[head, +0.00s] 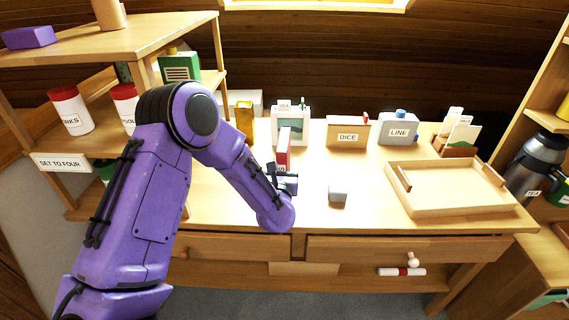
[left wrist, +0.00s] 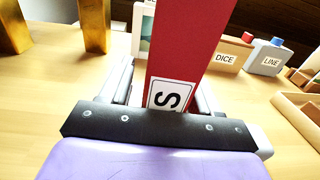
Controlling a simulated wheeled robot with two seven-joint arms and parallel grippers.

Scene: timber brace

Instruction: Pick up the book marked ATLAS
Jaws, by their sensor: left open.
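A red book (head: 282,158) stands upright near the middle of the desk. It fills the middle of the left wrist view (left wrist: 190,45), with a white label on its spine. My left gripper (head: 285,181) is at the book's near side. In the left wrist view the gripper (left wrist: 166,85) is open, with one finger on each side of the book. I cannot tell whether either finger touches it. My right gripper is not in view.
A gold block (head: 244,120) and a picture-fronted white box (head: 290,125) stand behind the book. A DICE box (head: 348,132) and LINE box (head: 398,129) stand right of them. A small grey block (head: 338,193) and a wooden tray (head: 450,190) lie right of my gripper.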

